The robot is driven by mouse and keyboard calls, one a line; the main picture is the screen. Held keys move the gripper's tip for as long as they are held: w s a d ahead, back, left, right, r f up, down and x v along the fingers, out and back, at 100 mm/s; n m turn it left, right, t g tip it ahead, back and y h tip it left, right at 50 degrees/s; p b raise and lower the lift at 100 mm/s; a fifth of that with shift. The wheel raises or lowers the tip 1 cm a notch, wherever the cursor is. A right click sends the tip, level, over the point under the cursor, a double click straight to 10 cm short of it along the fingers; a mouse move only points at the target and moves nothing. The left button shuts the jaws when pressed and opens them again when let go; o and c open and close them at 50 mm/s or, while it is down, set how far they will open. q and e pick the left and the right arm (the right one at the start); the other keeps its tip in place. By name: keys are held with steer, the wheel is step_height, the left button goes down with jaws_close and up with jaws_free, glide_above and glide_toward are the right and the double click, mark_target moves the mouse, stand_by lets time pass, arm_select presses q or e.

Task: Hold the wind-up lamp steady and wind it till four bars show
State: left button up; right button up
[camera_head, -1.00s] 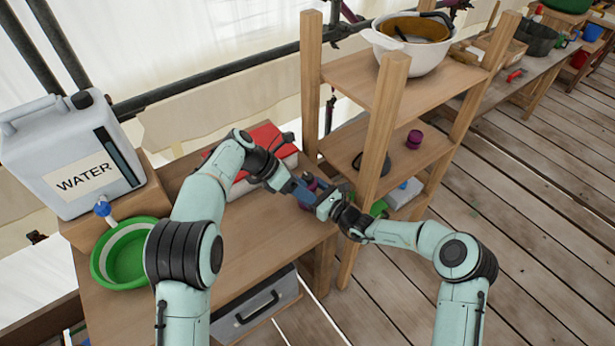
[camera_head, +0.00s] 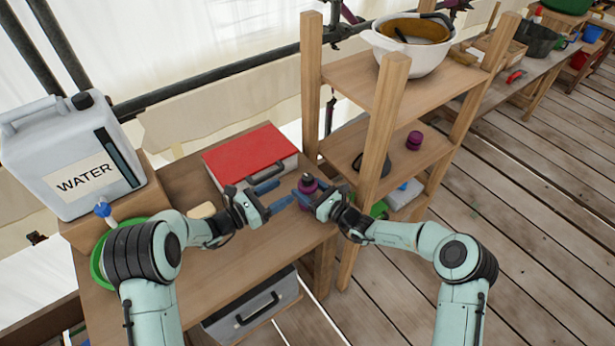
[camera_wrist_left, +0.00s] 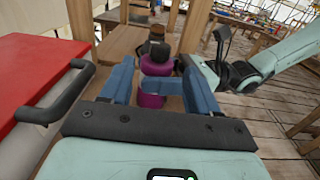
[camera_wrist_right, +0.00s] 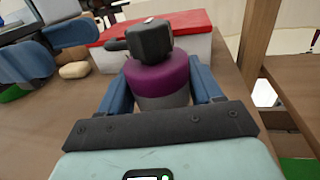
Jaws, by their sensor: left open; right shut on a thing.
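The wind-up lamp (camera_head: 307,184) is purple with a dark top, upright near the right edge of the wooden table. In the right wrist view the lamp (camera_wrist_right: 160,76) shows a purple band over a grey lower body and a dark block on top. My right gripper (camera_head: 314,197) is shut on the lamp, a finger on each side of its body. My left gripper (camera_head: 277,194) is open just left of the lamp, fingers pointing at it. In the left wrist view the lamp (camera_wrist_left: 154,66) appears between the open fingers; contact cannot be told. No bars are readable.
A red-lidded case (camera_head: 250,150) lies behind my left gripper. A water container (camera_head: 70,160) stands at the left by a green bowl (camera_head: 97,262), partly hidden by my left arm. A wooden shelf post (camera_head: 384,120) rises close right of the lamp. Another purple object (camera_head: 414,140) sits on the shelf.

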mark_target(308, 176)
arm_select(q)
steer(key=x, duration=1)
steer(key=shift+d, duration=0.15)
steer(key=c, duration=1)
steer(key=shift+o, duration=0.2)
steer(key=shift+g, duration=0.3)
steer(key=shift+w+d+r+m+g+h, duration=0.1)
steer(key=shift+m+g+h, duration=0.75)
steer(key=shift+m+g, duration=0.75)
steer(key=shift+r+m+g+h, duration=0.1)
steer(key=shift+m+g+h, duration=0.9)
steer(key=shift+g, duration=1)
steer(key=shift+m+g, duration=0.4)
steer(key=shift+f+g, duration=0.1)
steer(key=shift+g, duration=0.3)
